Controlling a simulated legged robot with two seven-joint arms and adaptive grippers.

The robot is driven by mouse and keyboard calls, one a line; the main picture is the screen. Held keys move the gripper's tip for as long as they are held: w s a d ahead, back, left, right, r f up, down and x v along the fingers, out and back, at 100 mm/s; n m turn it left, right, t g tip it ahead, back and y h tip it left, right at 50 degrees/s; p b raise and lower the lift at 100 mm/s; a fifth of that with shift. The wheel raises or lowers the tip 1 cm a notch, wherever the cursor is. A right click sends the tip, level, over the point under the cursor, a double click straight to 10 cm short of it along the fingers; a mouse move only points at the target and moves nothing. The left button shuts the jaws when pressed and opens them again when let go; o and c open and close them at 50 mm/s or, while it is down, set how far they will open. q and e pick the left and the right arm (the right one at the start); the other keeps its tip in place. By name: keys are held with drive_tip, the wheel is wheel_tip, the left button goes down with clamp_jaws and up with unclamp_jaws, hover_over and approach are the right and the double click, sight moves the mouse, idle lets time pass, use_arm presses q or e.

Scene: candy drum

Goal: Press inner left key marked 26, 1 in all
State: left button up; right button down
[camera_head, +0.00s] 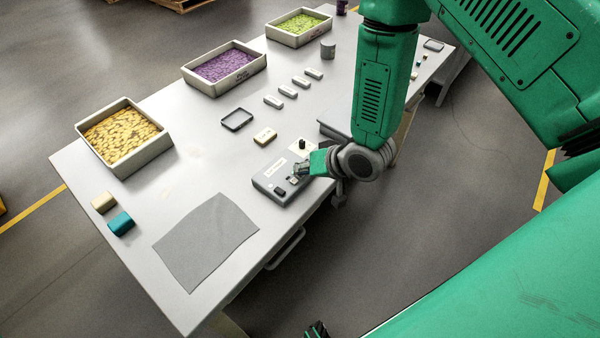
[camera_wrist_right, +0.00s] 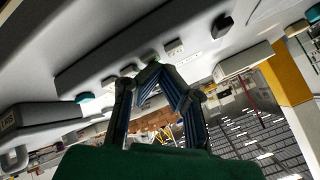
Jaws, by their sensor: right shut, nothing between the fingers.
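A grey key box (camera_head: 268,186) sits at the table's near edge, with a dark key (camera_head: 280,190) at its front end and a pale label. In the right wrist view the box (camera_wrist_right: 100,62) crosses the upper part, with several small keys along it. No marking 26 is readable, so I cannot tell which key is the inner left one. My right gripper (camera_head: 298,176) is shut and empty, its tips over the box's keys. In the right wrist view its fingertips (camera_wrist_right: 152,70) meet close to a key; contact is unclear. A dark tip at the bottom edge may be my left gripper (camera_head: 317,330).
Trays of yellow (camera_head: 158,147), purple (camera_head: 188,78) and green (camera_head: 271,38) candy stand along the far side. A black knob (camera_head: 302,143) stands beside the box. A grey mat (camera_head: 205,240), a teal block (camera_head: 121,223) and a beige block (camera_head: 103,203) lie at the left.

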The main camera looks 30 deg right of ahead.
drive_tip(key=shift+r+p, duration=0.75)
drive_tip(key=shift+r, duration=0.1)
wheel_tip(320, 180, up, 5)
drive_tip(key=p, duration=0.4)
idle(0.7)
